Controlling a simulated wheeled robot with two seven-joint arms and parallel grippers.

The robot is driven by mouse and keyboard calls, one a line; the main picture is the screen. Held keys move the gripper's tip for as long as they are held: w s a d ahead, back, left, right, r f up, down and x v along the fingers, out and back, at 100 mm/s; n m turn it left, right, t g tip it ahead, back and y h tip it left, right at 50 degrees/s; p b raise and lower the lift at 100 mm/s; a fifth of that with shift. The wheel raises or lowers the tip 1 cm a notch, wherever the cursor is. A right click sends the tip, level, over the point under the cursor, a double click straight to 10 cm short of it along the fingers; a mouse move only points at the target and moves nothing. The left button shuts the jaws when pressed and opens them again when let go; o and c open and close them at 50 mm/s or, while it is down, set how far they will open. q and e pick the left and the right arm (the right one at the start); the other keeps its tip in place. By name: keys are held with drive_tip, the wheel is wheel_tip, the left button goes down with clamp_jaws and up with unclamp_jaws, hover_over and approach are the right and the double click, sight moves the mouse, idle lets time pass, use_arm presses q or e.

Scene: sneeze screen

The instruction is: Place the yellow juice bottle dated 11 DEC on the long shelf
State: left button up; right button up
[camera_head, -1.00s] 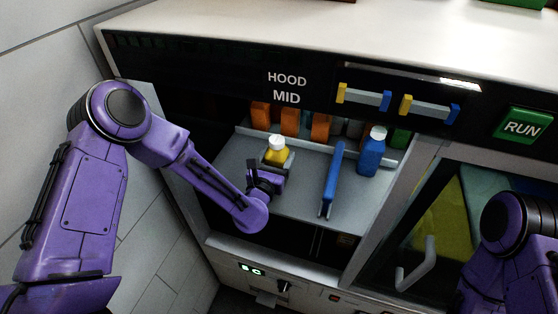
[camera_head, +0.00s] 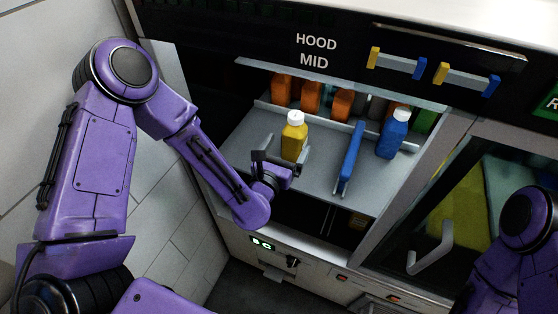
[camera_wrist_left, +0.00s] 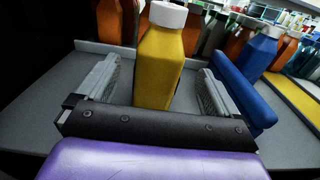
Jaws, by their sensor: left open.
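The yellow juice bottle (camera_head: 293,141) with a white cap stands upright on the grey shelf (camera_head: 240,138) under the HOOD MID sign. No date can be read on it. My left gripper (camera_head: 282,158) is open at the bottle's front, low near the shelf. In the left wrist view the yellow bottle (camera_wrist_left: 158,70) stands between the two spread fingers, with a gap visible on each side. My right arm shows at the lower right edge of the head view, but its gripper is out of frame.
A blue upright divider (camera_head: 350,160) and a blue bottle (camera_head: 393,134) stand right of the yellow bottle. Several orange bottles (camera_head: 312,97) line the back behind a low rail. A glass door with a handle (camera_head: 432,250) is at the right.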

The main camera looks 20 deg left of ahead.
use_arm(q)
drive_tip(key=s+b, duration=0.1)
drive_tip(key=s, duration=0.5)
drive_tip(key=shift+a, duration=0.1)
drive_tip(key=s+a+f+m+g, duration=0.2)
drive_tip(key=s+f+m+g, duration=0.25)
drive_tip(key=f+m, duration=0.4)
drive_tip(key=s+a+f+m+g, duration=0.25)
drive_tip(key=s+f+m, duration=0.35)
drive_tip(key=f, duration=0.4)
drive_tip(key=s+a+f+m+g+y, duration=0.2)
drive_tip(key=s+a+f+m+g, duration=0.2)
drive_tip(key=s+m, duration=0.3)
drive_tip(key=s+a+f+m+g+y, duration=0.2)
drive_tip(key=s+a+f+m+g, duration=0.1)
drive_tip(key=s+m, duration=0.4)
wheel_tip(320, 180, down, 2)
drive_tip(key=shift+s+a+f+g, duration=0.2)
drive_tip(key=shift+a+g, duration=0.2)
drive_tip(key=shift+a, duration=0.4)
